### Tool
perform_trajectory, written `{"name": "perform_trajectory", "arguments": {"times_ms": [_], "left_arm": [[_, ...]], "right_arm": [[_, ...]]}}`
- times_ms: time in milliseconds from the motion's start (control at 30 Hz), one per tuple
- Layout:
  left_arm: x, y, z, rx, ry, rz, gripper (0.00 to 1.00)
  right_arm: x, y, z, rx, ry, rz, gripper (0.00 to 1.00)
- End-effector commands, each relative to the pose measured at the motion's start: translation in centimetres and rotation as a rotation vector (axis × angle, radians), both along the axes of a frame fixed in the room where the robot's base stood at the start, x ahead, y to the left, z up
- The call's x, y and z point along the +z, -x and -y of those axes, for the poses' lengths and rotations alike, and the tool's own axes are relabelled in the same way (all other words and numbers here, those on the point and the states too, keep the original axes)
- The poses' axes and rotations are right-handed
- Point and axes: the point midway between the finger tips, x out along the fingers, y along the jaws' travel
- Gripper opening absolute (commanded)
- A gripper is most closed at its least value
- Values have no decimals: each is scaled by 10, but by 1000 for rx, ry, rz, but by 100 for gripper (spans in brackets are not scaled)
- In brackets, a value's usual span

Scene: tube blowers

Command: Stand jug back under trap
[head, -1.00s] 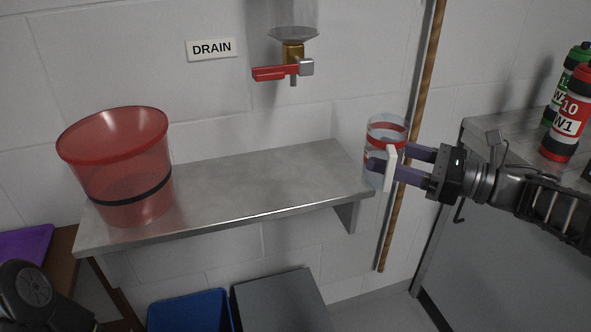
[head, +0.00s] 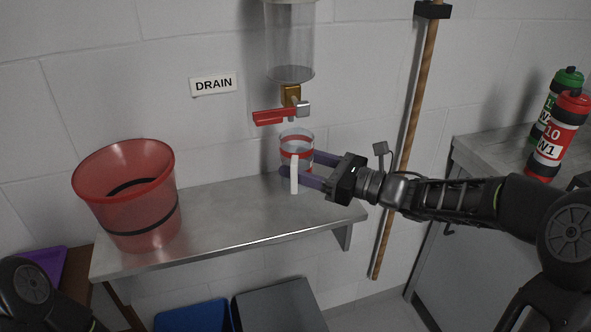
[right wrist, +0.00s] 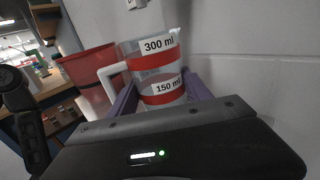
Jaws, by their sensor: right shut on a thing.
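The clear jug (head: 297,146) has red bands and a white handle. My right gripper (head: 299,171) is shut on it, with the purple fingers on either side of its body. It is upright below the drain tap and over the metal shelf (head: 225,225); I cannot tell whether its base touches the shelf. In the right wrist view the jug (right wrist: 158,70) shows 300 ml and 150 ml labels between the fingers. The clear trap (head: 290,45) hangs on the wall above, with a brass outlet and a red-handled tap (head: 275,117). My left gripper is out of view.
A red translucent bucket (head: 128,195) with a black band stands on the shelf's left part. A wooden pole (head: 408,140) is on the wall at right. Red and green bottles stand on the right counter (head: 480,150). The shelf between bucket and jug is clear.

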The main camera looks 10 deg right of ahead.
Motion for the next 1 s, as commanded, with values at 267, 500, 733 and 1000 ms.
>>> {"name": "perform_trajectory", "arguments": {"times_ms": [267, 500, 733, 1000], "left_arm": [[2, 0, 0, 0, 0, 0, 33], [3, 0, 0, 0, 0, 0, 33], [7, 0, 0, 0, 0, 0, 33], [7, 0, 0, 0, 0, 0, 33]], "right_arm": [[0, -10, -10, -2, 1, 1, 1], [-4, -9, -10, -2, -1, -2, 1], [-32, -9, -10, -1, -2, -2, 1], [-35, -9, -10, -1, 0, 1, 1]]}}
